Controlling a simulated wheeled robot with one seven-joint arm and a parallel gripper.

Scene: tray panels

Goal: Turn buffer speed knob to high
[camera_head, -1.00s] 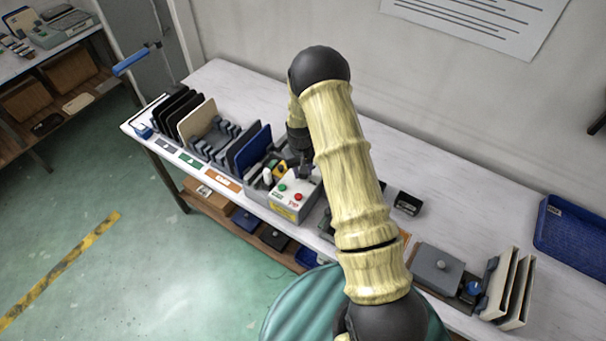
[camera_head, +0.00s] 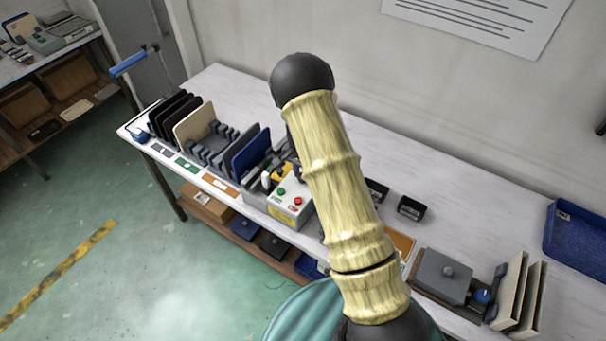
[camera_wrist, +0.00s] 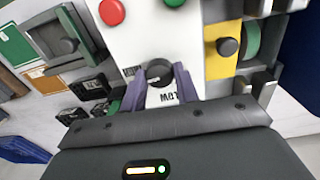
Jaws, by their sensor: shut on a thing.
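A pale control box (camera_head: 287,213) with a red and a green button stands at the bench's front edge in the head view. In the wrist view its white face (camera_wrist: 150,38) fills the top middle, with the red button (camera_wrist: 112,12) at upper left. A dark round knob (camera_wrist: 159,68) sits on this face above printed lettering, too small and turned to read. My gripper (camera_wrist: 161,88) is shut on this knob, one purple finger on each side. The knob's pointer direction cannot be told. In the head view my arm hides the gripper and knob.
A yellow panel with another dark knob (camera_wrist: 228,46) is close on the right in the wrist view. Upright panels in a rack (camera_head: 200,125) stand left of the box. Small black blocks (camera_head: 411,208) and a grey box (camera_head: 443,276) lie to the right. The back of the bench is clear.

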